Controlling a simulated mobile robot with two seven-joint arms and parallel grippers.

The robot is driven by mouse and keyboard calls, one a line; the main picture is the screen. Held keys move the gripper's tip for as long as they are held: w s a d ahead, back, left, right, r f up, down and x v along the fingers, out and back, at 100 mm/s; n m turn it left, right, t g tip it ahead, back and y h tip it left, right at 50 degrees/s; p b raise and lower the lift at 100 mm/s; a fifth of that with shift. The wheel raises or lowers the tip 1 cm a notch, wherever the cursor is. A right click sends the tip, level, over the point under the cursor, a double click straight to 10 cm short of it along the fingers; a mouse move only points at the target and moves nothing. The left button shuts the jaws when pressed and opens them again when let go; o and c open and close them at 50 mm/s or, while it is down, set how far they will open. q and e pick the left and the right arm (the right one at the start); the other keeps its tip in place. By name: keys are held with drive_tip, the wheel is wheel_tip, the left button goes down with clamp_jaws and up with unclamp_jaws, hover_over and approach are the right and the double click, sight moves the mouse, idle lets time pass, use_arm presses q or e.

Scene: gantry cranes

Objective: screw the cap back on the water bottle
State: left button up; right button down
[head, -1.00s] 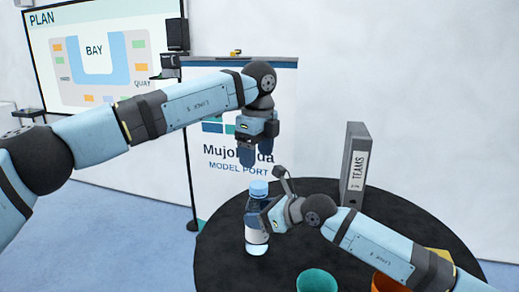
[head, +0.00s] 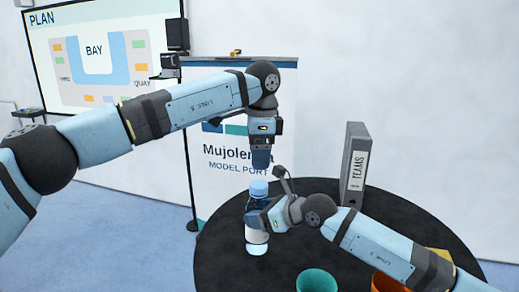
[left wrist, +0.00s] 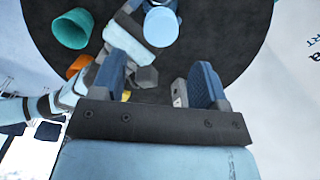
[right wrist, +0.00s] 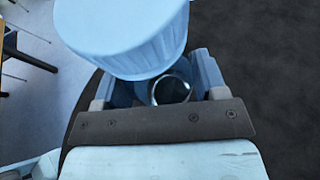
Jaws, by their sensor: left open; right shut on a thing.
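The clear water bottle (head: 257,238) with a white label stands upright near the left edge of the black round table. The light blue cap (head: 258,188) sits on its top; how tight it is, I cannot tell. The cap also shows at the top of the left wrist view (left wrist: 161,25) and large in the right wrist view (right wrist: 125,35). My right gripper (head: 268,219) is shut on the bottle's body below the cap. My left gripper (head: 261,162) is open and empty, pointing down just above the cap, apart from it. Its two fingers are spread in the left wrist view (left wrist: 160,82).
A teal cup (head: 317,281) and an orange cup (head: 389,284) stand at the table's front. A grey binder (head: 354,165) marked TEAMS stands at the back. The black table (head: 400,215) has free room on the right. A banner stand (head: 235,172) is behind.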

sight(258, 184)
use_arm(q)
wheel_tip(258, 184, down, 7)
drive_tip(key=shift+w+a+f, duration=0.1)
drive_tip(key=shift+a, duration=0.05)
idle(0.4)
drive_tip(key=c, duration=0.9)
drive_tip(key=m, duration=0.6)
drive_tip(key=shift+m, duration=0.4)
drive_tip(key=shift+c, duration=0.2)
drive_tip(key=o, duration=1)
